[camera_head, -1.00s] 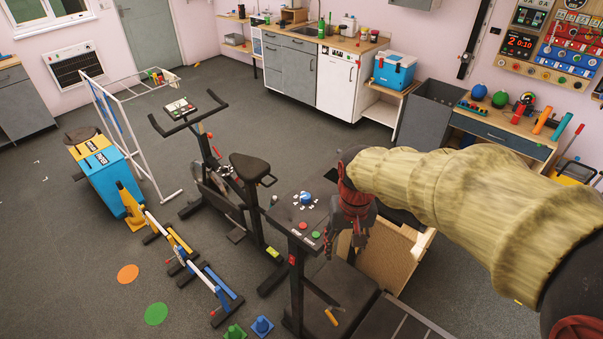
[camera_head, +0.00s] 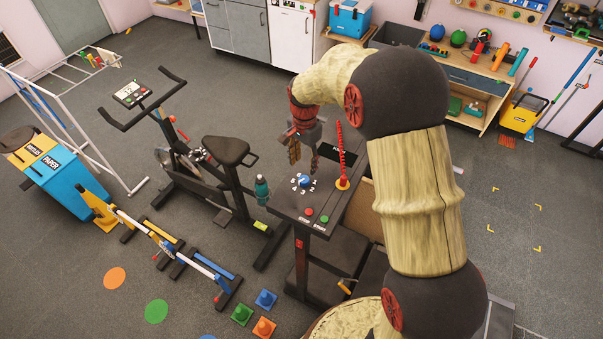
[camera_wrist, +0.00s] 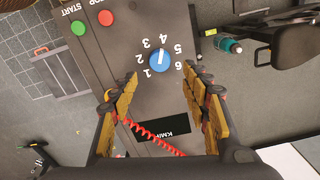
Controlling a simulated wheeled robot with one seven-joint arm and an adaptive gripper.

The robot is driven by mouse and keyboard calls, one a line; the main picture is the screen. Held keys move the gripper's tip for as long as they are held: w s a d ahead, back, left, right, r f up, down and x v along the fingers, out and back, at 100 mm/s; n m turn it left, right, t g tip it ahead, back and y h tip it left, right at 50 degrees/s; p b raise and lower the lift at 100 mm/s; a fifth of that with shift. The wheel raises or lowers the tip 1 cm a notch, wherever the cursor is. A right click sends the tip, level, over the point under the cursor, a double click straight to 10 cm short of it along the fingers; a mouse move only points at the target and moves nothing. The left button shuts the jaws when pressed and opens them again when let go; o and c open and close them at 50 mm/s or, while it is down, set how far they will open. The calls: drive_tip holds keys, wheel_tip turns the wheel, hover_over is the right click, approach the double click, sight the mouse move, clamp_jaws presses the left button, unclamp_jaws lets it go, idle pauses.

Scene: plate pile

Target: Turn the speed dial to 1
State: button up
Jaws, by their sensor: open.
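The speed dial is a blue knob (camera_head: 304,181) on the dark treadmill console (camera_head: 290,205), ringed by white numbers 1 to 6. In the wrist view the dial (camera_wrist: 160,61) lies ahead of the fingertips, near the middle. Its white pointer mark points roughly toward 4; the 1 is at its lower left in that view. My gripper (camera_head: 304,156) hangs above the console, just behind the dial in the head view. In the wrist view my gripper (camera_wrist: 150,87) is open and empty, its fingers wide apart, with a gap to the dial.
A red coiled cord (camera_head: 340,150) rises from the console and crosses below the left finger in the wrist view. A teal bottle (camera_head: 262,188) and exercise bike (camera_head: 226,152) stand beside it.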

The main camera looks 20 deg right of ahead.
sight(304, 179)
drive_tip(key=shift+f, duration=0.25)
wheel_tip(304, 179, down, 7)
drive_tip(key=shift+f, duration=0.15)
drive_tip(key=shift+c, duration=0.8)
drive_tip(key=c, duration=1)
